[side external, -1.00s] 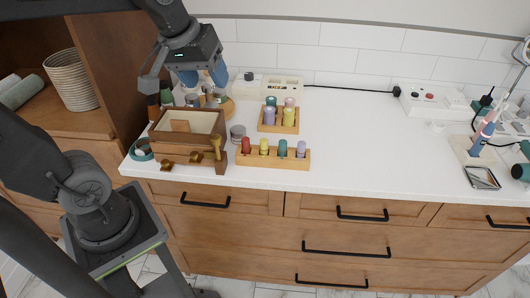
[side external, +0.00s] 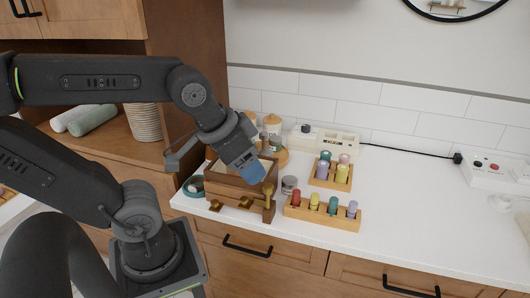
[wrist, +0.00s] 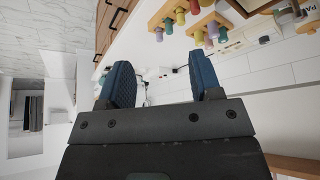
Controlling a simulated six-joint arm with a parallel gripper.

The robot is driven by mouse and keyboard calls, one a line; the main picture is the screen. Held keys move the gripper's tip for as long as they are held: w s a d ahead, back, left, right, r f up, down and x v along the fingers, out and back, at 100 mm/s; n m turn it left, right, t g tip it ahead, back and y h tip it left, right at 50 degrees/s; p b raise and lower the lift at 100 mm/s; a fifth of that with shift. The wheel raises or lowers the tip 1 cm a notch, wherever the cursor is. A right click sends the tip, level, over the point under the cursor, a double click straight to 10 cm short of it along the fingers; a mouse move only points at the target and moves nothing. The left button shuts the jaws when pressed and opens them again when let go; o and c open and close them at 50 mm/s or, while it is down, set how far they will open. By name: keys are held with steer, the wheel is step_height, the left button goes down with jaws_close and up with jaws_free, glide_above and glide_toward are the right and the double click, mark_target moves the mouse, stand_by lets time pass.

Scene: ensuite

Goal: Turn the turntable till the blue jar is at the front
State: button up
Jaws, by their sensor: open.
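The wooden turntable (side external: 283,157) is at the back left of the white counter, behind an open wooden box. Several jars stand on it, among them a pale jar with a wooden lid (side external: 272,124). My arm and gripper hide much of it, and I cannot pick out the blue jar. My gripper (side external: 250,172) is open and empty, its blue fingertips over the wooden box, in front of the turntable. In the wrist view its two fingers (wrist: 162,82) stand apart with nothing between them; neither turntable nor blue jar is identifiable there.
The wooden box (side external: 226,189) with brass-coloured parts stands at the counter's front edge. A grey tin (side external: 289,185) is beside it. Wooden racks of coloured pegs (side external: 322,217) stand to the right. A white device (side external: 325,138) is behind.

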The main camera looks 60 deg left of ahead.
steer(key=w+a+r+n+g, duration=0.1)
steer(key=w+a+r, duration=0.25)
steer(key=w, duration=0.35)
steer(key=n+g, duration=0.5)
glide_above(263, 133)
step_height(263, 133, down, 6)
steer(key=f, duration=0.1)
step_height(263, 133, down, 12)
steer(key=shift+d+f, duration=0.1)
steer(key=shift+f, duration=0.05)
steer(key=shift+c, duration=0.3)
jaws_close()
